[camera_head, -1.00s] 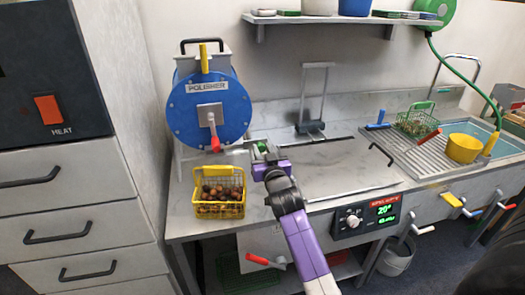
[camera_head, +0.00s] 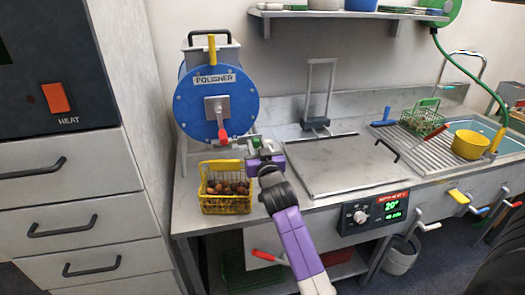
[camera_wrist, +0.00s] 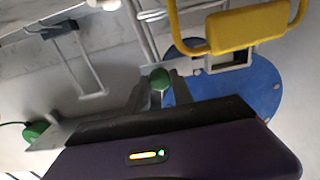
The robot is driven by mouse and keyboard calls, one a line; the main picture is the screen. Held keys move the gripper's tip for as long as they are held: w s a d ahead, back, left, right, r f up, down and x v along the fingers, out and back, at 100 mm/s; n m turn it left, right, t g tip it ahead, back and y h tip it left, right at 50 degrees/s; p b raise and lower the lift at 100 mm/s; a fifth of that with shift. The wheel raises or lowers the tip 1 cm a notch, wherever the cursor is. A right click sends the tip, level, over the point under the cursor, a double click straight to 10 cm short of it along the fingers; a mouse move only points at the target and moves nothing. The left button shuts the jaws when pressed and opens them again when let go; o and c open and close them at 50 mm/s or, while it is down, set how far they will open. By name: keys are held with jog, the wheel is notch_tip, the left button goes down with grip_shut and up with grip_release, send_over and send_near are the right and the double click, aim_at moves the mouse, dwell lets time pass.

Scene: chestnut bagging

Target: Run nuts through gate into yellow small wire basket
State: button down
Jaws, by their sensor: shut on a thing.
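The yellow wire basket (camera_head: 226,207) stands on the bench below the polisher and holds brown nuts (camera_head: 226,188). Its yellow handle (camera_wrist: 249,27) shows close up in the wrist view. The blue polisher drum (camera_head: 193,106) stands behind it, with a red-tipped crank on its front. My gripper (camera_head: 257,150) is right of the drum's lower edge and up and to the right of the basket. It is shut on a green knob (camera_wrist: 160,78), seen between its fingers in the wrist view. How the knob joins the gate is mostly hidden.
Farther right are a green basket (camera_head: 424,121), a yellow pot (camera_head: 469,144) and the sink. A control box (camera_head: 374,214) sits at the bench front.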

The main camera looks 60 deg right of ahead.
jog(key=shift+w+a, duration=0.55)
jog(key=shift+w, duration=0.1)
jog(key=c, duration=1.1)
grip_release()
jog(key=shift+w+a, duration=0.1)
jog(key=b+v, duration=0.2)
jog(key=v, duration=0.6)
